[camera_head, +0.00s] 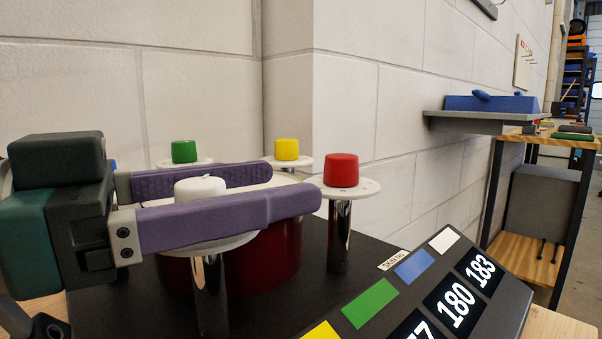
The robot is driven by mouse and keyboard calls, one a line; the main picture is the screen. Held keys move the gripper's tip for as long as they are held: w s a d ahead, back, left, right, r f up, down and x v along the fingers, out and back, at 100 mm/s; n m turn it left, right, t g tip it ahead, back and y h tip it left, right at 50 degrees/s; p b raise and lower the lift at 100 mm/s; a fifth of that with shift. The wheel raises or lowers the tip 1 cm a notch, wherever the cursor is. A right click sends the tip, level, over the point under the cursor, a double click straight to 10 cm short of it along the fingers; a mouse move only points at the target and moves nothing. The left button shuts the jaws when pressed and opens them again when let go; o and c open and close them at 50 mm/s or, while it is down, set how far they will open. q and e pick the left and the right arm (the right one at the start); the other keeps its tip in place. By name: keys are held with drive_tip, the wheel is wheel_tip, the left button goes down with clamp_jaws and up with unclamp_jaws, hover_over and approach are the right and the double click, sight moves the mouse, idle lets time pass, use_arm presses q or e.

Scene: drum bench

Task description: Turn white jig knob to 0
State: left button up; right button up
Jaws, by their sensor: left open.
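The white jig knob (200,187) stands on a pale round dial (226,243) on a shiny metal post. My left gripper (292,187) comes in from the left with its two purple fingers apart, one on the far side of the white knob and one on the near side. The near finger hides the lower part of the knob and much of its dial. I cannot tell whether either finger touches the knob. My right gripper is not in view.
A red knob (341,170) on its post stands close to the fingertips. Yellow (287,149) and green (184,151) knobs stand behind. A dark red drum (275,262) sits below the fingers. A block wall closes off the back. A wooden table (530,260) stands at right.

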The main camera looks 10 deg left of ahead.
use_arm(q)
clamp_jaws()
idle(0.5)
